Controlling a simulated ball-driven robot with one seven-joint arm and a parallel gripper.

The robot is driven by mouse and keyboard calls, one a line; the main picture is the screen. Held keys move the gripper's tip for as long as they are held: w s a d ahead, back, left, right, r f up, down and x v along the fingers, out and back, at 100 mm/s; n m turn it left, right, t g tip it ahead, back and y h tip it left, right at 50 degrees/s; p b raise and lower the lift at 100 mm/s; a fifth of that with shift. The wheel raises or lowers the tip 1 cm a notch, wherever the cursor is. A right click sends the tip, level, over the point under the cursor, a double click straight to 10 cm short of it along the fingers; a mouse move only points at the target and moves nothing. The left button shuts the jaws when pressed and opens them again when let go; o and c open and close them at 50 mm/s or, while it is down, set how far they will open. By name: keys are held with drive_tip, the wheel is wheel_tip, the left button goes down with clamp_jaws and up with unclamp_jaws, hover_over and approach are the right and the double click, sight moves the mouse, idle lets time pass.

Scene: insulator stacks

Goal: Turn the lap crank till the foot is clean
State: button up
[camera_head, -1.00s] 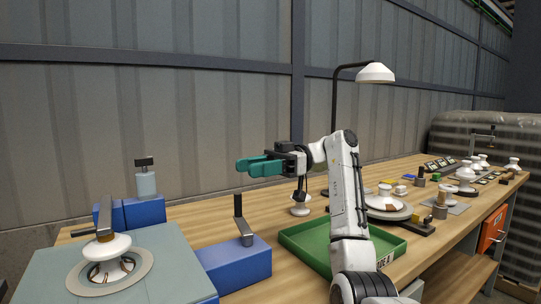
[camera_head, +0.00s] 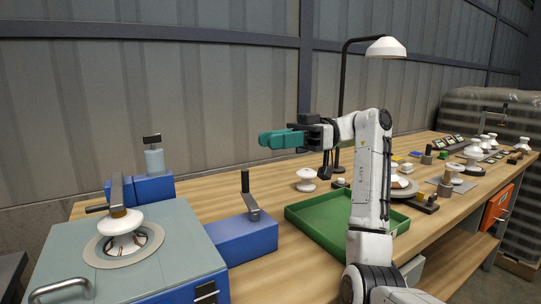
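The lap machine (camera_head: 60,245) stands at the lower left, with a grey-green top and blue sides. A white insulator (camera_head: 122,222) sits on its round lap plate (camera_head: 97,252) under a clamp arm (camera_head: 117,190). The insulator's foot shows brown marks near the plate. The lap crank, a grey arm with an upright black handle (camera_head: 245,181), stands on a blue box (camera_head: 245,238) beside the machine. My gripper (camera_head: 268,139) has teal fingers pointing left, above and a little right of the crank, apart from it. The fingers overlap in this view but look open and empty.
A green tray (camera_head: 310,213) lies right of the crank, partly behind my arm. A small white insulator (camera_head: 306,180) stands behind it. A lamp (camera_head: 386,47) rises behind my arm. Several parts crowd the bench's right side.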

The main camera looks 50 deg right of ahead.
drive_tip(key=d+m+t+p, duration=0.1)
drive_tip(key=m+t+p, duration=0.1)
drive_tip(key=m, duration=0.1)
drive_tip(key=w+d+f+m+t+h+p, duration=0.1)
drive_tip(key=m+t+p, duration=0.1)
drive_tip(key=m, duration=0.1)
drive_tip(key=w+d+f+m+t+h+p, duration=0.1)
drive_tip(key=m, duration=0.2)
drive_tip(key=shift+f+t+p, duration=0.2)
drive_tip(key=shift+t+p, duration=0.2)
clamp_jaws()
drive_tip(key=s+d+f+m+t+h+p, duration=0.3)
drive_tip(key=f+m+h+p, duration=0.3)
drive_tip(key=m, duration=0.5)
drive_tip(key=s+d+f+m+t+h+p, duration=0.35)
drive_tip(key=m+h+p, duration=0.4)
drive_tip(key=m, duration=0.35)
drive_tip(key=p, duration=0.1)
approach(250, 193)
drive_tip(key=w+d+r, duration=0.3)
drive_tip(key=w+r, duration=0.1)
drive_tip(key=w, duration=0.1)
drive_tip(key=w+a, duration=0.1)
drive_tip(key=w+a+p, duration=0.1)
drive_tip(key=shift+a+f+g+h, duration=0.1)
drive_tip(key=shift+a+g+h, duration=0.15)
drive_tip(key=shift+h, duration=0.1)
drive_tip(key=shift+w+f+n+y+b, duration=0.1)
drive_tip(key=shift+w+n+y+b, duration=0.1)
drive_tip(key=shift+n+y+b, duration=0.25)
